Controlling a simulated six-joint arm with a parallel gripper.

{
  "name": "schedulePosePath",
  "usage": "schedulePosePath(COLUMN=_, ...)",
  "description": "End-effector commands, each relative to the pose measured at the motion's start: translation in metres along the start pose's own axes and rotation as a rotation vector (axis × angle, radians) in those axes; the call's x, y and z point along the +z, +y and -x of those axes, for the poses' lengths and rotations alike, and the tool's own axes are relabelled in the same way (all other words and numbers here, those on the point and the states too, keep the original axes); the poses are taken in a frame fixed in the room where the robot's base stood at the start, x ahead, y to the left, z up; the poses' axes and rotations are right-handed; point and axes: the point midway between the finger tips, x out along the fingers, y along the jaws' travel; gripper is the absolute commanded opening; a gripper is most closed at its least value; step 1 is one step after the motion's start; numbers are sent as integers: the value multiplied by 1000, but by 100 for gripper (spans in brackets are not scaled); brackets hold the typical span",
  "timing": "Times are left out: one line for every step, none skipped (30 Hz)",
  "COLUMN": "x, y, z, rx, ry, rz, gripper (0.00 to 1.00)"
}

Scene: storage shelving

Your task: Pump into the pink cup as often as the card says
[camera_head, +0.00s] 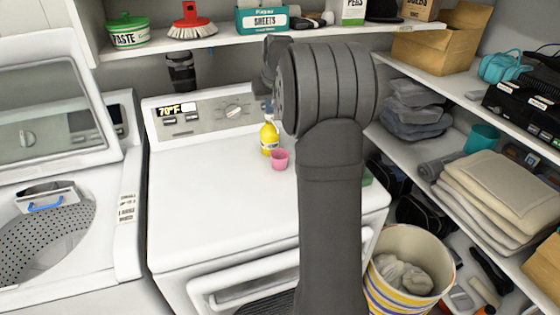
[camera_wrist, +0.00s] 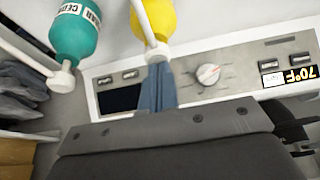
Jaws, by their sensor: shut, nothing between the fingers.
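A yellow pump bottle (camera_head: 269,139) stands upright on the white machine top in the head view. The pink cup (camera_head: 279,160) stands just in front of it, to its right. In the wrist view the yellow bottle (camera_wrist: 158,16) shows with its white pump head (camera_wrist: 156,52). My gripper (camera_wrist: 157,70) is shut and empty, its bluish fingertips at the pump head; I cannot tell whether they touch. In the head view my gripper (camera_head: 268,106) is above the bottle, partly hidden by my arm. I cannot make out a card with a count.
A teal labelled pump bottle (camera_wrist: 76,32) stands near the yellow one in the wrist view. The machine's control panel (camera_head: 215,115) rises behind the bottle. A shelf (camera_head: 225,40) with boxes and a brush hangs above. A striped basket (camera_head: 400,245) is at right. The machine's left top is clear.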

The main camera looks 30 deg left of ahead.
Motion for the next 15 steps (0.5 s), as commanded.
schedulePosePath(x=1, y=0, z=-2, rx=-1, ry=-5, rz=0, gripper=0)
schedulePosePath(x=1, y=0, z=-2, rx=-1, ry=-5, rz=0, gripper=0)
schedulePosePath(x=1, y=0, z=-1, rx=-1, ry=-5, rz=0, gripper=0)
schedulePosePath(x=1, y=0, z=0, rx=-1, ry=-5, rz=0, gripper=0)
schedulePosePath(x=0, y=0, z=1, rx=-1, ry=-6, rz=0, gripper=0)
schedulePosePath(x=0, y=0, z=2, rx=-1, ry=-5, rz=0, gripper=0)
schedulePosePath(x=-1, y=0, z=4, rx=-1, ry=-5, rz=0, gripper=0)
schedulePosePath(x=-2, y=0, z=5, rx=-1, ry=-5, rz=0, gripper=0)
schedulePosePath(x=-3, y=0, z=8, rx=-1, ry=-4, rz=0, gripper=0)
schedulePosePath(x=-4, y=0, z=9, rx=-1, ry=-4, rz=0, gripper=0)
schedulePosePath(x=-5, y=0, z=11, rx=-1, ry=-4, rz=0, gripper=0)
schedulePosePath(x=-6, y=0, z=14, rx=-1, ry=-4, rz=0, gripper=0)
schedulePosePath(x=-6, y=0, z=15, rx=-1, ry=-4, rz=0, gripper=0)
schedulePosePath(x=-7, y=0, z=17, rx=-1, ry=-4, rz=0, gripper=0)
schedulePosePath(x=-8, y=0, z=19, rx=-1, ry=-3, rz=0, gripper=0)
